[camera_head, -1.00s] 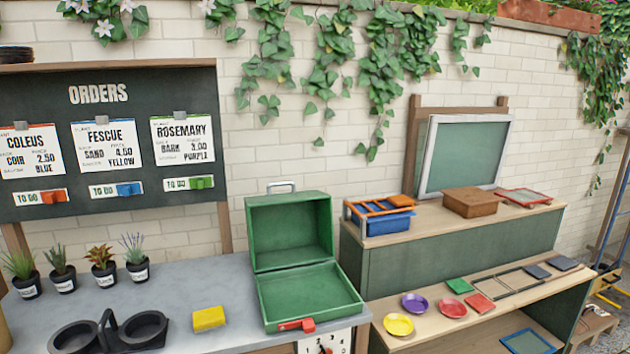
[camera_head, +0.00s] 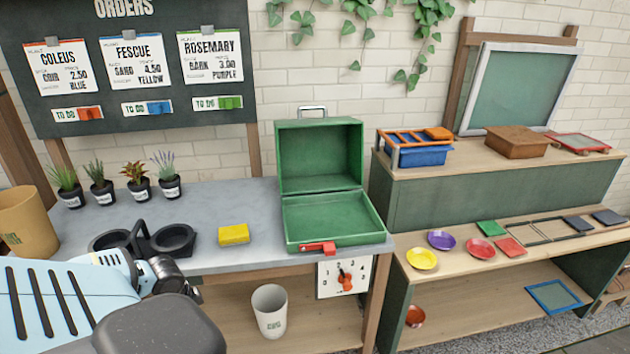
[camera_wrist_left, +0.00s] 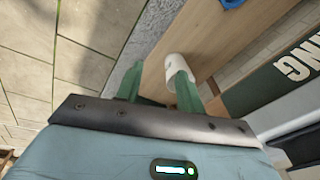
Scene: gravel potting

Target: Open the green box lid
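The green box (camera_head: 335,219) sits on the grey bench top at its right end. Its lid (camera_head: 320,157) stands raised and upright at the back, with a metal handle on top, and the inside shows empty. A red latch (camera_head: 318,248) is at the box's front edge. My left arm comes in at the lower left of the head view, in front of the bench and apart from the box; its fingers cannot be made out there. In the left wrist view my left gripper (camera_wrist_left: 158,72) has its green fingers apart with nothing held. My right gripper is not in view.
A yellow sponge-like block (camera_head: 233,234) and a dark double cup holder (camera_head: 143,240) lie left of the box. Several potted plants stand behind. A white cup (camera_head: 270,309) stands on the lower shelf, and a dial (camera_head: 345,279) hangs below the box.

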